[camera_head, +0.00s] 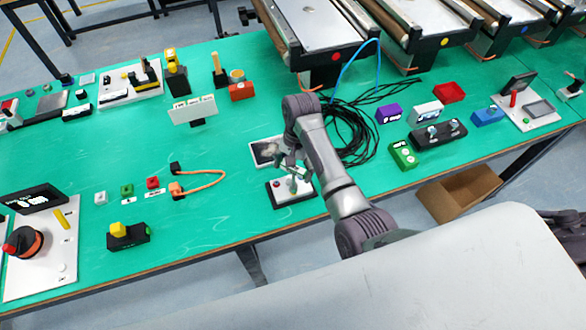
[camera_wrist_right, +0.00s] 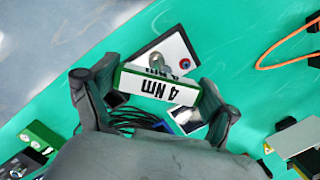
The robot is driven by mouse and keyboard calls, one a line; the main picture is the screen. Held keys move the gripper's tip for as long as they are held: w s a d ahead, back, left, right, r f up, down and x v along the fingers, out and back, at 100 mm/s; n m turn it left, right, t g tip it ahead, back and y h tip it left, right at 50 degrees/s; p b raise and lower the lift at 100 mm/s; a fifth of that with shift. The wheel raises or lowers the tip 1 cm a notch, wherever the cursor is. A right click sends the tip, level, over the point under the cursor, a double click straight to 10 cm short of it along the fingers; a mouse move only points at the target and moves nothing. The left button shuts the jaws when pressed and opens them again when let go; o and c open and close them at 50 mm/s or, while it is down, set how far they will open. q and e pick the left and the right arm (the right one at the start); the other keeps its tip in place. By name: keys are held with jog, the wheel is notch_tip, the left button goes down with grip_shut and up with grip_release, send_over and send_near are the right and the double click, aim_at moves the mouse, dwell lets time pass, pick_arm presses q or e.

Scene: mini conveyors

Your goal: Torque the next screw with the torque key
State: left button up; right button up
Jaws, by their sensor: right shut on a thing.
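In the head view my right gripper (camera_head: 291,172) is low over a small white plate on a dark base (camera_head: 303,194), which has a red button (camera_head: 276,184). In the right wrist view the gripper's two fingers are closed on the sides of the torque key (camera_wrist_right: 157,87), a green block with a white face marked "4 Nm". Just beyond the key, the right wrist view shows a grey metal screw-like post (camera_wrist_right: 156,61) on the white plate. I cannot tell whether the key touches it. My left gripper is not in view.
A framed panel (camera_head: 266,152) lies behind the plate, and a black cable coil (camera_head: 350,140) to the right. A dark holder with metal knobs (camera_head: 438,133) and a green block (camera_head: 403,155) stand further right. An orange cable (camera_head: 205,185) lies left. The table's front edge is close.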

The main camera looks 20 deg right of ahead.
jog(key=n, duration=0.3)
jog(key=n+h, duration=0.1)
jog(key=n, duration=0.2)
jog(key=shift+d+g, duration=0.2)
jog(key=shift+g, duration=0.1)
jog(key=n, duration=0.6)
jog(key=shift+h, duration=0.4)
jog(key=n, duration=0.4)
jog(key=shift+d+h, duration=0.1)
jog(key=shift+h, duration=0.2)
jog(key=n, duration=0.5)
jog(key=shift+t+h, duration=0.3)
jog(key=shift+t, duration=0.1)
